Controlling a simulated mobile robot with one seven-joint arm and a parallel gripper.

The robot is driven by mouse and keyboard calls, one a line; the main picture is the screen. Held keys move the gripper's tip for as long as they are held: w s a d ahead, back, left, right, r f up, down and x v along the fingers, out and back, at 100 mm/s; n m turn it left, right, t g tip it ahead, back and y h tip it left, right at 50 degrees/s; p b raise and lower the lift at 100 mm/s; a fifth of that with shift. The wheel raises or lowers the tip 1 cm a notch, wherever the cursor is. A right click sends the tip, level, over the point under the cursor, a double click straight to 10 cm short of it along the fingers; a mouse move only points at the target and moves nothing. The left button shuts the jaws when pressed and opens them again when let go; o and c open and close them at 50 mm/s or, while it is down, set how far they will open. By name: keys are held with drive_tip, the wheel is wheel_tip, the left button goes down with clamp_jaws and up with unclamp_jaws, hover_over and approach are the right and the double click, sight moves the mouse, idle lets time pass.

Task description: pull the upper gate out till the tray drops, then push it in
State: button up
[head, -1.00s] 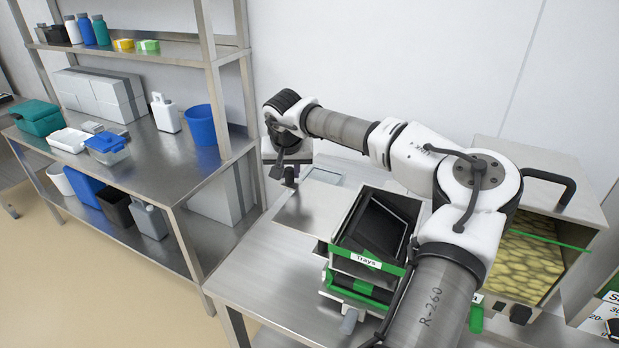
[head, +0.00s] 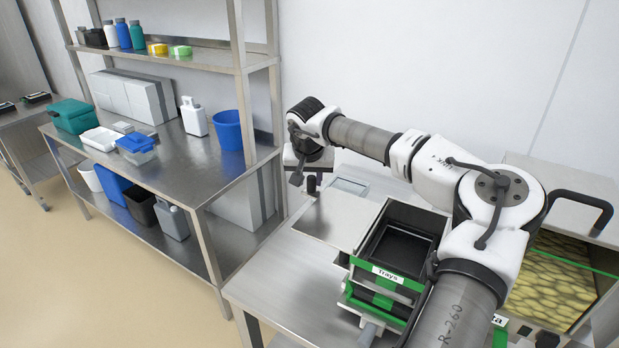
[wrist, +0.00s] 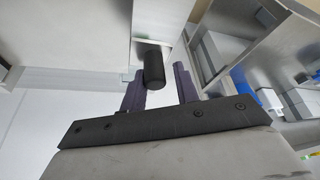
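The tray magazine (head: 384,272), a green-edged frame labelled "Trays", stands on the steel bench. A black tray (head: 405,245) lies flat inside it, below the rim. A flat metal plate (head: 335,216), seemingly the upper gate, sticks out to the magazine's left. A dark knob (head: 312,184) is near its far-left end. My gripper (head: 303,168) is at that knob. In the wrist view the black knob (wrist: 154,68) stands between my two purple fingers (wrist: 156,80), close to the left one, with a gap to the right one. My gripper is open. The lower part of the magazine is partly hidden by my arm.
A steel shelf unit (head: 190,165) with bottles, bins and a blue bucket (head: 228,130) is at the left. The bench front left is bare.

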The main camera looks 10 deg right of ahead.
drive_tip(key=b+v, duration=0.2)
drive_tip(key=v, duration=1.1)
drive_tip(key=shift+s+r, duration=0.15)
drive_tip(key=shift+r, duration=0.2)
